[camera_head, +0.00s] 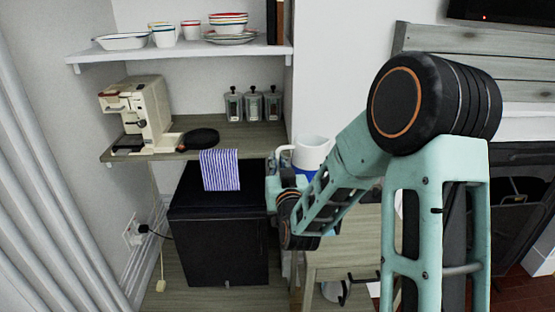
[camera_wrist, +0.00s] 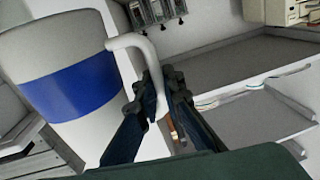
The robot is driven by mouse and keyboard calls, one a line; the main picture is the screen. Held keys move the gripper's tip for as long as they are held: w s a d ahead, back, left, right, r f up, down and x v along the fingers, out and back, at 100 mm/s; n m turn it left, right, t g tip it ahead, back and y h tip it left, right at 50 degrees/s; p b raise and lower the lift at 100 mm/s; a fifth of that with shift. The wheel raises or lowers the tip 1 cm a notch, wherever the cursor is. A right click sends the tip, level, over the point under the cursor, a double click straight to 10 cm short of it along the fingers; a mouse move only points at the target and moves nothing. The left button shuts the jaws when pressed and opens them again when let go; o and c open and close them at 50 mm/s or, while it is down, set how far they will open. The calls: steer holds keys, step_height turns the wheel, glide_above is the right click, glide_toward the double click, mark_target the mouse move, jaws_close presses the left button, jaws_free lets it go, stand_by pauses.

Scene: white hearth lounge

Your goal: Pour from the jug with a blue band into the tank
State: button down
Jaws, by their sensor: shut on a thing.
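The white jug with a blue band (camera_head: 313,152) is held in the air near the right end of the wooden counter. In the wrist view the jug (camera_wrist: 70,85) fills the left side, and its handle (camera_wrist: 127,42) runs down between my fingers. My gripper (camera_wrist: 165,85) is shut on that handle. In the head view my gripper (camera_head: 278,172) is left of the jug and partly hidden by my arm. The inside of the jug is not clearly visible. A cream coffee machine (camera_head: 145,108) stands on the counter at left; I cannot make out a separate tank with certainty.
On the counter (camera_head: 240,140) are a black pan (camera_head: 200,137), a striped cloth (camera_head: 220,169) over the front edge, and three lidded canisters (camera_head: 253,105). A shelf (camera_head: 190,50) with dishes hangs above. A black cabinet (camera_head: 218,235) stands below. The counter's middle is mostly clear.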

steer(key=shift+a+r+m+p, duration=0.3)
steer(key=shift+r+m+p, duration=0.4)
steer(key=shift+r+p, duration=0.35)
steer(key=shift+a+r+m+p, duration=0.15)
steer(key=shift+r+m+p, duration=0.75)
steer(key=shift+p, duration=0.95)
steer(key=shift+f+m+b, duration=0.5)
steer(key=shift+f+b, duration=0.3)
steer(key=shift+f, duration=0.9)
steer(key=shift+f+m+b, duration=0.5)
steer(key=shift+f+b, duration=0.25)
steer(key=shift+f, duration=0.95)
steer(key=shift+r+p, duration=0.3)
steer(key=shift+p, duration=0.15)
steer(key=shift+d+r+m+p, duration=0.15)
steer(key=shift+r+m+p, duration=0.4)
steer(key=shift+p, duration=0.25)
steer(key=shift+d+r+m+p, duration=0.15)
steer(key=shift+r+m+p, duration=0.35)
steer(key=shift+p, duration=0.3)
steer(key=shift+r, duration=0.1)
steer(key=shift+d+r, duration=0.1)
steer(key=shift+r, duration=0.05)
steer(key=shift+d+r+m, duration=0.2)
steer(key=shift+r+m, duration=0.35)
steer(key=shift+m, duration=0.1)
